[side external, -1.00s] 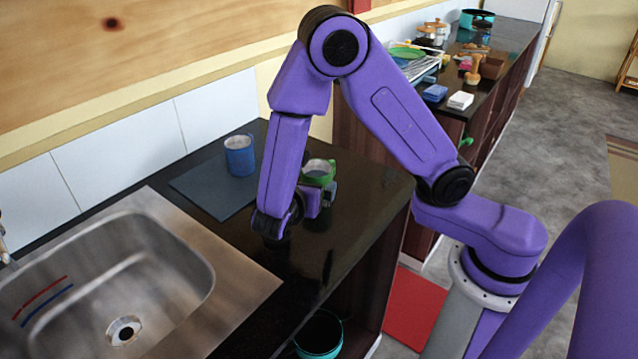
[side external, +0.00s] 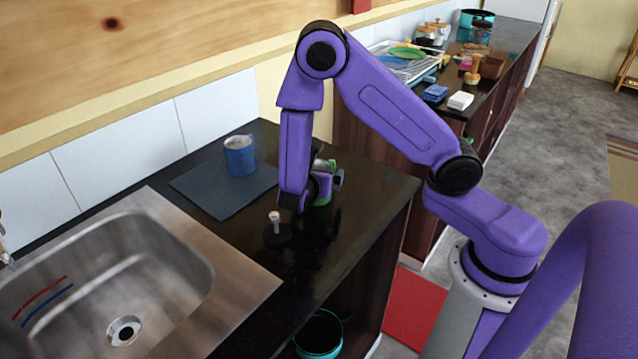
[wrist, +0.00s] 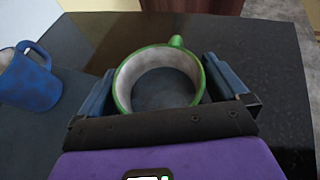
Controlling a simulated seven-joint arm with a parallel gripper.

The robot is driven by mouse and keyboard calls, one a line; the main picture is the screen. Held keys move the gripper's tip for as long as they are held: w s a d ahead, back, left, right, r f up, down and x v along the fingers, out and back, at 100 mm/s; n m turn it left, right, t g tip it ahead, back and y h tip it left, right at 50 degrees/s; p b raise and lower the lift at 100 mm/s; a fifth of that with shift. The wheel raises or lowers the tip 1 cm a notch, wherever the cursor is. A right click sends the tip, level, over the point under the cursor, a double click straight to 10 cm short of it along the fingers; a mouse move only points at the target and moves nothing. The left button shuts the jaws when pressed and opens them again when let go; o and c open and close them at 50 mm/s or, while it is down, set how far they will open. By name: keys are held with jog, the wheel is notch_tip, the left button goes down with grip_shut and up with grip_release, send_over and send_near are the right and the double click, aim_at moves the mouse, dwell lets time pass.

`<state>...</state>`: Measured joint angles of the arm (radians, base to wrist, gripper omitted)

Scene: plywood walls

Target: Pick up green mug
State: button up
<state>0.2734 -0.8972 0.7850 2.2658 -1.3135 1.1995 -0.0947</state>
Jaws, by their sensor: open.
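The green mug (wrist: 160,78) is upright on the dark counter in the wrist view, with a green rim, pale inside and its handle pointing away. My gripper (wrist: 172,88) is open, with one blue finger on each side of the mug. I cannot tell whether either finger touches it. In the side view the green mug (side external: 322,200) is mostly hidden behind my gripper (side external: 326,185), with only bits of green showing.
A blue mug (side external: 239,156) stands on a dark mat (side external: 217,196) to the left; it also shows in the wrist view (wrist: 29,76). A small dark round item with a pale knob (side external: 275,230) sits near the sink (side external: 130,285). The counter's right end is clear.

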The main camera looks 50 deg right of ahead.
jog(key=c, duration=1.4)
jog(key=shift+r, duration=0.25)
jog(key=shift+r, duration=1.35)
jog(key=shift+s+a+r, duration=0.25)
jog(key=shift+s+r, duration=1.35)
jog(key=shift+s, duration=0.65)
jog(key=shift+s+a+r, duration=0.2)
jog(key=shift+s+r, duration=1.45)
jog(key=shift+s, duration=0.6)
jog(key=shift+s+a+r, duration=0.25)
jog(key=shift+s+r, duration=1.35)
jog(key=shift+s, duration=0.65)
